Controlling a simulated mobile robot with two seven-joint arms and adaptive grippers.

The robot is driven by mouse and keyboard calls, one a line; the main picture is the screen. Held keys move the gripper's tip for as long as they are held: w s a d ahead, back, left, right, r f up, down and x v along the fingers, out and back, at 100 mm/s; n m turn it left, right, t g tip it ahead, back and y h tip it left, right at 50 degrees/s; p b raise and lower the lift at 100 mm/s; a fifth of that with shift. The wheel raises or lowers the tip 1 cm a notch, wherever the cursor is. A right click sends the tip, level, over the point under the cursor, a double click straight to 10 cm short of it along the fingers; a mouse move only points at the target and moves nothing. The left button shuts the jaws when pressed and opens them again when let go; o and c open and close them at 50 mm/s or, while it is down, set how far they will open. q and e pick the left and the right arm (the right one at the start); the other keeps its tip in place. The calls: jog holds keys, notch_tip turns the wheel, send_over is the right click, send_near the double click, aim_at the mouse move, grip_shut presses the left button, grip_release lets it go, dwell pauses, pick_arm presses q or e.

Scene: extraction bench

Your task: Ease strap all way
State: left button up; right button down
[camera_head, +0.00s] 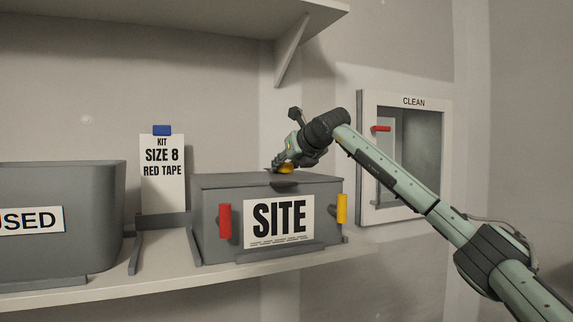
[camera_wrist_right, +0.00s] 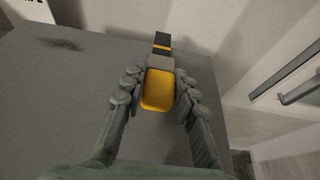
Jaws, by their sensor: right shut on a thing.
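A grey box labelled SITE (camera_head: 217,183) stands on the shelf with its lid down. A red latch (camera_head: 224,221) is at its front left and a yellow latch (camera_head: 342,209) at its right end. In the right wrist view my right gripper (camera_wrist_right: 158,92) is shut on a yellow strap tab (camera_wrist_right: 158,90). A grey piece and a dark strap with a yellow band (camera_wrist_right: 162,45) run on beyond the tab. My left gripper is not in view.
A grey bin labelled USED (camera_head: 85,190) stands at the left. A CLEAN wall cabinet (camera_head: 445,150) with a red handle is at the right. An upper shelf (camera_head: 180,15) overhangs.

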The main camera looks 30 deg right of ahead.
jog(key=c, duration=1.2)
grip_release()
jog(key=shift+s, duration=0.1)
jog(key=shift+o, duration=0.2)
jog(key=v, duration=1.2)
jog(key=shift+f, duration=0.1)
